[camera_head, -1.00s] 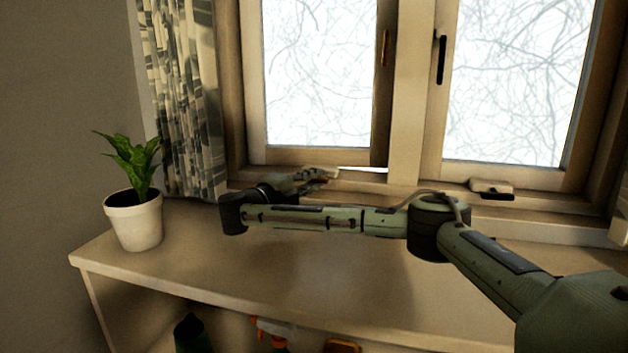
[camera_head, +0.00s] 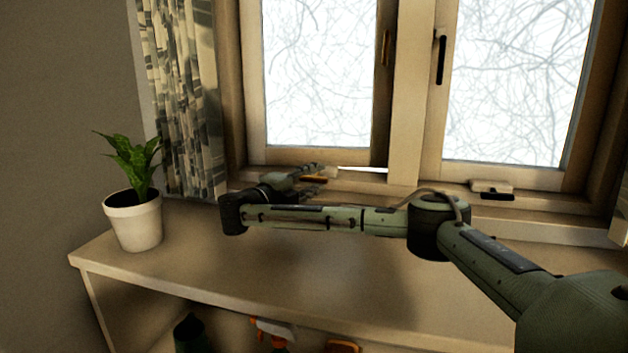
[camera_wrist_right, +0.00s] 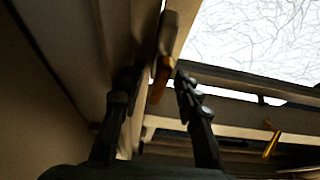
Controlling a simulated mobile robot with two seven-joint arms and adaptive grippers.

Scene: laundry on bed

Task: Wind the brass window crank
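The brass window crank (camera_wrist_right: 161,78) shows in the right wrist view as a short golden piece below a darker part. It lies between the two spread dark fingers of my right gripper (camera_wrist_right: 154,92), with no clear contact visible. In the head view the brass piece (camera_head: 313,179) shows between the fingers of my right gripper (camera_head: 316,181), low at the left window's frame, just above the sill. The gripper hides part of the crank and its mount. My left gripper is not in view.
A potted plant (camera_head: 135,218) stands at the left end of the ledge (camera_head: 300,262), beside a patterned curtain (camera_head: 182,100). A pale fitting (camera_head: 491,187) sits under the right window. A brass latch (camera_head: 386,47) and a black latch (camera_head: 441,60) are higher up. The ledge's front is clear.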

